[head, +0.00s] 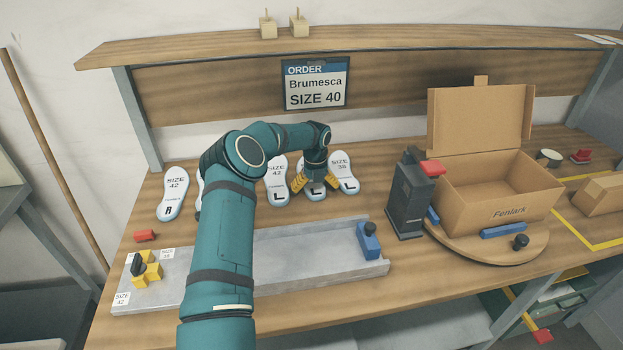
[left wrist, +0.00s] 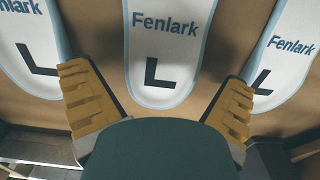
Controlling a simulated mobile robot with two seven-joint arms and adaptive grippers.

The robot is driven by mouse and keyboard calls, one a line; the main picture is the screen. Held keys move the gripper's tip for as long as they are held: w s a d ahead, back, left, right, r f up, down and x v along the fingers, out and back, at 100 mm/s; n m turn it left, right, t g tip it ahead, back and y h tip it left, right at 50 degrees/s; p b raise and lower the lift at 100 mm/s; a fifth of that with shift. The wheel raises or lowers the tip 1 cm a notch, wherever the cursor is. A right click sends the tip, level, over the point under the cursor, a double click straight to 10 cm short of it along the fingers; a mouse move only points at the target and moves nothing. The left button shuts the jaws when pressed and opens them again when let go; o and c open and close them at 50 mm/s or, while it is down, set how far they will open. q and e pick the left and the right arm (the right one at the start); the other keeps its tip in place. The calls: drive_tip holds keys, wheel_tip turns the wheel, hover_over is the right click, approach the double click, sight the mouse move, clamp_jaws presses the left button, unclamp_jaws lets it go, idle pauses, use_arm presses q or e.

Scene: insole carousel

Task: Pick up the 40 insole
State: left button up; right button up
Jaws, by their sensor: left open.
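Several white insoles with pale blue rims lie in a row on the wooden bench. The middle insole (head: 316,193) is under my left gripper (head: 314,184), which hides its size label. In the left wrist view this insole (left wrist: 167,45) shows "Fenlark" and an L, lying between the open yellow fingers of the gripper (left wrist: 158,78). The gripper is empty. A size 42 L insole (head: 277,182) lies to its left and a size 38 L insole (head: 344,172) to its right. A size 42 R insole (head: 171,194) lies at far left. Another is mostly hidden behind my arm.
An order sign (head: 316,83) reads Brumesca, size 40. A grey tray (head: 300,259) lies in front of the insoles. A dark post-like device (head: 408,195) and an open Fenlark box (head: 492,200) on a round turntable (head: 470,250) stand to the right.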

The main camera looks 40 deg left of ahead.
use_arm(q)
drive_tip(key=c, duration=1.2)
drive_tip(key=shift+o, duration=0.2)
